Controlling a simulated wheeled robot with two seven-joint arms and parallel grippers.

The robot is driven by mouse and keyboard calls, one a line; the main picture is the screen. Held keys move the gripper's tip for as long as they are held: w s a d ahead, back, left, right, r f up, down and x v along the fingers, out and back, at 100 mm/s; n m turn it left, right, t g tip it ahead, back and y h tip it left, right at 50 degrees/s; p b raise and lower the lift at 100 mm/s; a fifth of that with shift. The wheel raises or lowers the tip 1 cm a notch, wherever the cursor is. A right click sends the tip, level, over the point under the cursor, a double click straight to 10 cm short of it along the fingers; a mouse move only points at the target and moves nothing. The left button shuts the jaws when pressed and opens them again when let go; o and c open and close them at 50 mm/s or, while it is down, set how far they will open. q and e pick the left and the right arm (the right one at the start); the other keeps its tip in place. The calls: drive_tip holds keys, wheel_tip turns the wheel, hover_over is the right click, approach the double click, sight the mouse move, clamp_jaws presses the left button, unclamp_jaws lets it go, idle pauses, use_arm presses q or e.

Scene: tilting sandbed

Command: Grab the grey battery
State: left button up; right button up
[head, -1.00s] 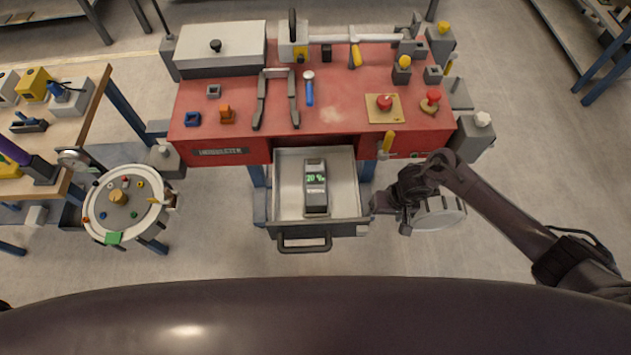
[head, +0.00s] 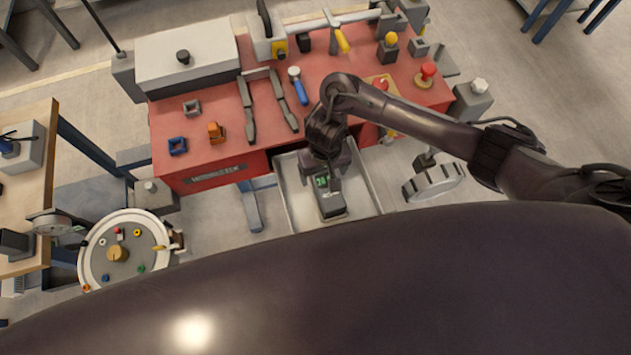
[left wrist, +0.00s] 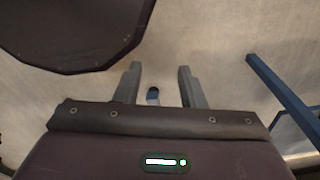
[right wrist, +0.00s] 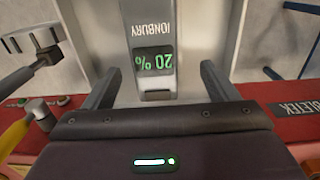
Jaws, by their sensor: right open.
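The grey battery (head: 332,207) lies in the open drawer (head: 291,190) at the front of the red bench. Its green display reads 20 %. In the right wrist view the battery (right wrist: 150,28) appears upside down with the name IONBURY, just beyond the fingertips. My right gripper (head: 328,178) is over the drawer and hides part of the battery. In the right wrist view it (right wrist: 158,76) is open, its fingers apart on either side of the battery's line, holding nothing. My left gripper (left wrist: 159,72) is open and empty above the floor; it is out of the head view.
The red bench (head: 225,150) carries a grey box (head: 187,62), a blue-handled hammer (head: 300,90) and a red button (head: 427,72). A round table (head: 98,265) stands left. A grey wheel-shaped part (head: 435,183) is right of the drawer.

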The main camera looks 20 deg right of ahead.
sight(326, 183)
drive_tip(key=f+b, duration=0.1)
drive_tip(key=s+d+f+b, duration=0.1)
drive_tip(key=f, duration=0.1)
drive_tip(key=shift+s+d+f, duration=0.15)
drive_tip(key=shift+f, duration=0.1)
drive_tip(key=shift+w+a+f, duration=0.1)
drive_tip(key=shift+w+f, duration=0.05)
drive_tip(key=shift+f, duration=0.35)
drive_tip(key=shift+w+a+f, duration=0.1)
drive_tip(key=shift+f, duration=0.4)
drive_tip(key=shift+w+f, duration=0.1)
drive_tip(key=shift+f, duration=0.15)
drive_tip(key=shift+c, duration=0.4)
drive_tip(key=c, duration=1)
clamp_jaws()
use_arm(q)
drive_tip(key=d+f, duration=0.1)
drive_tip(key=s+f, duration=0.1)
drive_tip(key=shift+s+d+f, duration=0.15)
drive_tip(key=shift+d+f, duration=0.25)
use_arm(e)
drive_tip(key=shift+r, duration=0.15)
